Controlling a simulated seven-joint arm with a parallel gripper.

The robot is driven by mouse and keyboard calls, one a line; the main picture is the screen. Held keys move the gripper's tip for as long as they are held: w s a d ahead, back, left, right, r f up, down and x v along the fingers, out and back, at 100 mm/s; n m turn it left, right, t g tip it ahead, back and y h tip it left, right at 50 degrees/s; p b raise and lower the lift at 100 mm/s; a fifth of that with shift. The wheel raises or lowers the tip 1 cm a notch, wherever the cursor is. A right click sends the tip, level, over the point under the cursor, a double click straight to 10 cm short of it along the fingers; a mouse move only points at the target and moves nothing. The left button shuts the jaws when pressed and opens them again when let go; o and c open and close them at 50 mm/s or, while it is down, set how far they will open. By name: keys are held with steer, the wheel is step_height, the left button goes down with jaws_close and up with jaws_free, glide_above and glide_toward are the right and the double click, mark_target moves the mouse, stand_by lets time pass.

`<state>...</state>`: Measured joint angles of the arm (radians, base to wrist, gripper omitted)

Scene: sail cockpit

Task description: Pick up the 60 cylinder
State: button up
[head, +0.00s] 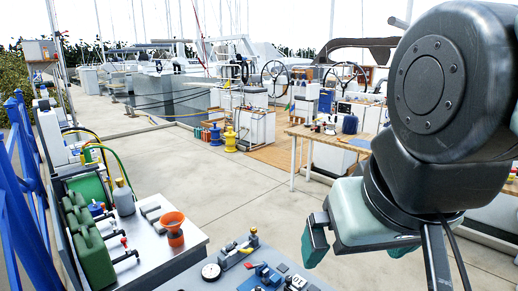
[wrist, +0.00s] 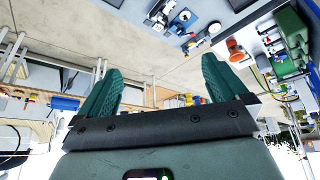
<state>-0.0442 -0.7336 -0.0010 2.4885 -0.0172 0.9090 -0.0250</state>
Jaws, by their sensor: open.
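My gripper (head: 358,246) hangs at the right of the head view, over open floor and to the right of the grey bench (head: 215,279). Its two green fingers are spread apart with nothing between them, as the wrist view (wrist: 160,72) also shows. I cannot make out a cylinder marked 60 in either view. Small blue, yellow and dark fittings (head: 262,271) lie on the grey bench at the bottom of the head view. They also show small at the top of the wrist view (wrist: 182,20), well away from the fingers.
An orange funnel (head: 173,228) and green canisters (head: 88,240) stand on the left bench, beside a blue railing (head: 22,180). A round gauge (head: 211,271) sits on the grey bench. A wooden table (head: 325,137) stands farther back. The concrete floor (head: 180,165) between is clear.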

steer(key=shift+s+d, duration=0.1)
steer(key=c, duration=0.7)
